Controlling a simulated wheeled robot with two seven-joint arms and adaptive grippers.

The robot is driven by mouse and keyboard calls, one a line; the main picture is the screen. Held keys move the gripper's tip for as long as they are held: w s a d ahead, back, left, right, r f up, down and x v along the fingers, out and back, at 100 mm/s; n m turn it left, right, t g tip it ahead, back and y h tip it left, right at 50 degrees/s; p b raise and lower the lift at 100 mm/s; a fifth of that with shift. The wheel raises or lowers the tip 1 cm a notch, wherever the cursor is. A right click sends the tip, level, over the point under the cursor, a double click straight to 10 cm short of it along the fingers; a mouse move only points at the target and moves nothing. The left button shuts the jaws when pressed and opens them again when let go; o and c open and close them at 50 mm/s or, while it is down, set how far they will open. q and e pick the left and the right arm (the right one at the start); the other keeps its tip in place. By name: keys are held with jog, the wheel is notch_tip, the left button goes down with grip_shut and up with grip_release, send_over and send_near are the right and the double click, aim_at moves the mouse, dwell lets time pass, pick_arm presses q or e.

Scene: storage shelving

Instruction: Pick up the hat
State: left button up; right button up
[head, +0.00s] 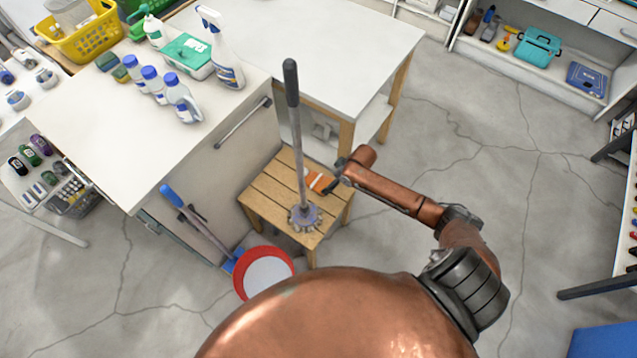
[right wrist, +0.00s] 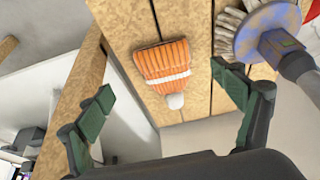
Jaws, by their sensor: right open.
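The hat is an orange knit cap with a white band and a white pompom. It lies flat on a slatted wooden stool (head: 264,205), and its right part is hidden by my gripper in the head view (head: 317,182). The right wrist view shows the hat (right wrist: 164,65) whole, with the pompom towards me. My right gripper (head: 336,177) is open over the stool's right side. In the right wrist view its green-padded fingers (right wrist: 167,95) are spread wide, with the hat beyond and between them, and nothing held. My left gripper is not in view.
A long-handled mop (head: 298,145) stands upright on the stool, close left of the hat; its head (right wrist: 262,30) shows near my right finger. A white cabinet (head: 215,165) and white table (head: 345,45) border the stool. A red-and-white round object (head: 264,250) is below. Right floor is open.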

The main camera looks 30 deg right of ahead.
aim_at(327, 185)
jog(key=shift+w+f, duration=0.3)
jog(key=shift+f, duration=0.1)
jog(key=x, duration=0.1)
jog(key=b+x, duration=0.2)
jog(key=x, duration=0.1)
jog(key=shift+s+a+f, duration=0.1)
jog(key=shift+s+a, duration=0.05)
jog(key=shift+s, duration=0.2)
jog(key=shift+b+x, duration=0.6)
jog(key=shift+x, duration=0.45)
jog(key=shift+w+a+f, duration=0.15)
jog(key=shift+f, duration=0.1)
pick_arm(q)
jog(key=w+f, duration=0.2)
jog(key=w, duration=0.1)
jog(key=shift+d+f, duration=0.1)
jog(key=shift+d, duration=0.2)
pick_arm(e)
jog(key=shift+c, duration=0.7)
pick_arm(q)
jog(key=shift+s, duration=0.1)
pick_arm(e)
jog(key=c, duration=1.2)
